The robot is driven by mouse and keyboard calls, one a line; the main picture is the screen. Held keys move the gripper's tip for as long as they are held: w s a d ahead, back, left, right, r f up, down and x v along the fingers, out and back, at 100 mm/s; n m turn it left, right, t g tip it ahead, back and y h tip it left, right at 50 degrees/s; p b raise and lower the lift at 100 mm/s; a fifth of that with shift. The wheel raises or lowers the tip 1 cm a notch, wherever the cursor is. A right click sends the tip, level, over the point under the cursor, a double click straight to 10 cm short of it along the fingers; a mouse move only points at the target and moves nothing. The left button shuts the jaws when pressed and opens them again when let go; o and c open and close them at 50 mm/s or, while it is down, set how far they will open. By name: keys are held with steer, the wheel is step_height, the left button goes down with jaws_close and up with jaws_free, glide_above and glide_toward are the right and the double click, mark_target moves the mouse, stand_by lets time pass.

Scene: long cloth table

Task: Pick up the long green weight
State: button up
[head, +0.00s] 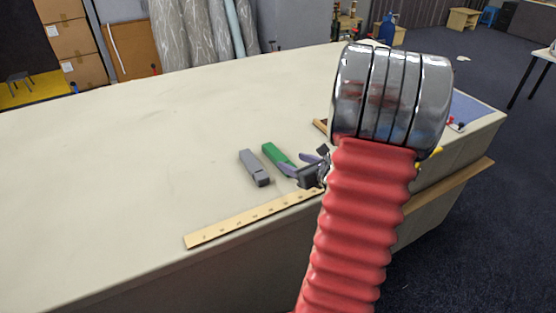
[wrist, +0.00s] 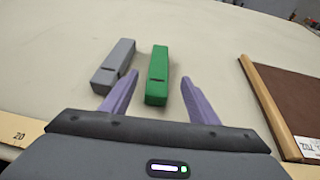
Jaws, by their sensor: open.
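The long green weight (wrist: 157,75) lies on the cloth table, ahead of my gripper in the wrist view. It also shows in the head view (head: 275,153), where my gripper hides its near end. My gripper (wrist: 158,85) is open, with its two purple fingers apart and nothing held. In the wrist view the weight's near end appears between the fingers, closer to the left one. I cannot tell how high the fingers are above the table. In the head view my gripper (head: 300,168) is at the weight's near end.
A grey weight (head: 254,168) lies left of the green one, with a small gap; it is just left of my left finger in the wrist view (wrist: 115,66). A wooden ruler (head: 235,222) runs along the front edge. A brown wood-edged board (wrist: 285,100) lies right. The far table is clear.

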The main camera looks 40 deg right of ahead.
mark_target(279, 156)
steer(key=shift+x, duration=2.5)
steer(key=shift+x, duration=2.55)
steer(key=shift+w+a, duration=0.1)
steer(key=shift+a, duration=0.05)
jaws_close()
steer(key=shift+r, duration=0.15)
